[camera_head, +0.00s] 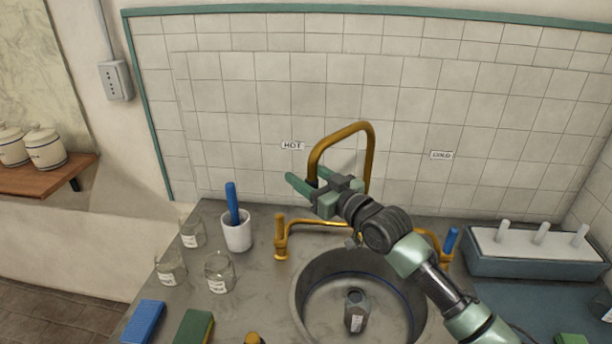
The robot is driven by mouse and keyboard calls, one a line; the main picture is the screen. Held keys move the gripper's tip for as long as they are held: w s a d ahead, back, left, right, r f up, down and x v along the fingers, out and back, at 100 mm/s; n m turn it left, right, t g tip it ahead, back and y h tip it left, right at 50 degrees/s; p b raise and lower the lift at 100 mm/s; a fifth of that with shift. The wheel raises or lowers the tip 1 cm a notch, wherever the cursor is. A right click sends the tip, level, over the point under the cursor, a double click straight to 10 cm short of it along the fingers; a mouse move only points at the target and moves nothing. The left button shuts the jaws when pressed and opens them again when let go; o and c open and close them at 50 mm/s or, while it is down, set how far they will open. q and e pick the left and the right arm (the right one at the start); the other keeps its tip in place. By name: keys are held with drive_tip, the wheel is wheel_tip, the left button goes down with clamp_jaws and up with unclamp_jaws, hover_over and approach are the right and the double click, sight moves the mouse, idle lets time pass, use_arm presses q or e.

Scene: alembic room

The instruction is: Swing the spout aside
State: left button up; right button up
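The brass spout (371,150) rises behind the round sink (300,290) in a tall arch, and its free end comes down on the left. My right gripper (305,178) is at this free end, its green fingers spread apart and pointing left toward the wall. The spout's lower end passes at the fingers and is partly hidden by them; I cannot tell whether they touch it. My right arm reaches in from the lower right across the sink and hides part of the tap base. My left gripper is not in view.
A brass tap handle (280,232) stands left of the sink and a blue-topped one (451,240) right. A white cup (237,234) with a blue-handled tool and several glass jars (219,273) stand left. A dark bottle (356,310) is in the sink. A pegged rack (540,262) stands right.

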drive_tip(key=shift+f, duration=0.15)
idle(0.4)
drive_tip(key=b+v, duration=0.2)
drive_tip(key=v, duration=0.5)
drive_tip(key=shift+s+d, duration=0.2)
drive_tip(key=shift+s, duration=0.15)
